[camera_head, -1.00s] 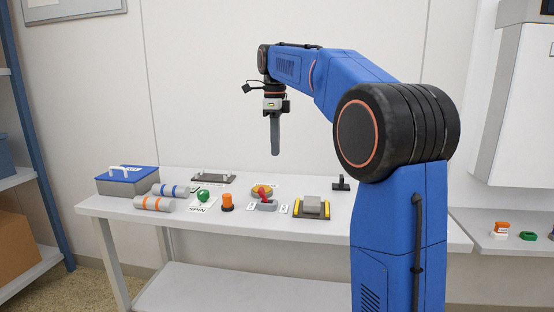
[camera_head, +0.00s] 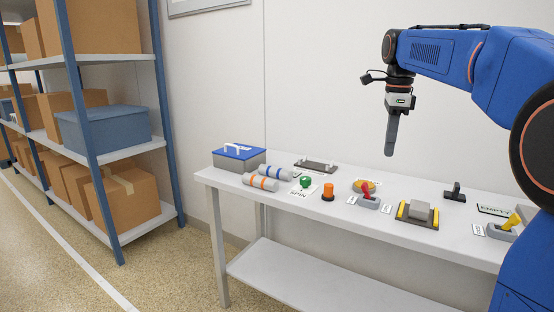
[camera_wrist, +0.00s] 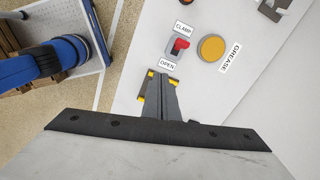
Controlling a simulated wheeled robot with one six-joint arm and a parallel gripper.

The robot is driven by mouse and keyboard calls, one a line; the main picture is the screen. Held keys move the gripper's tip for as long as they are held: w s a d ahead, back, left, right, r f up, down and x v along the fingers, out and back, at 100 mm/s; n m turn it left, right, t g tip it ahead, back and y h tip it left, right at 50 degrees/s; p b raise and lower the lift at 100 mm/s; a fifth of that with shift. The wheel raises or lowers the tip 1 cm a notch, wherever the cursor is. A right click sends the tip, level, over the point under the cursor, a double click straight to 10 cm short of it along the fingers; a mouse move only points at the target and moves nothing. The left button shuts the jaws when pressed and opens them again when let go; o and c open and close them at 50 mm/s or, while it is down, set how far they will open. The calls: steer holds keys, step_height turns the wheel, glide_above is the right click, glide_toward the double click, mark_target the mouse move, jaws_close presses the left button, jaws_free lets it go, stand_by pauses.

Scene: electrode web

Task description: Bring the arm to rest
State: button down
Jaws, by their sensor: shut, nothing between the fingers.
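My gripper (camera_head: 391,150) hangs from my blue arm in the head view, pointing down above the white table (camera_head: 290,215). Its fingers are shut together with nothing between them, and they hang clear of everything on the table. In the wrist view my gripper (camera_wrist: 166,80) also shows, its fingers covering part of a grey block on a base with yellow edges (camera_wrist: 143,90).
A yellow lever (camera_head: 513,222) is at the right. A shelf with cartons (camera_head: 135,200) stands left, beyond open floor.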

steer(key=s+a+f+n+t, duration=0.2)
steer(key=s+f+n, duration=0.9)
steer(key=s, duration=0.5)
steer(key=s+a+f+n+t, duration=0.2)
steer(key=s+f+n, duration=0.8)
steer(key=s+f, duration=0.5)
steer(key=shift+s+a+f+n, duration=0.15)
steer(key=shift+s+a+n, duration=0.25)
steer(key=shift+s, duration=0.6)
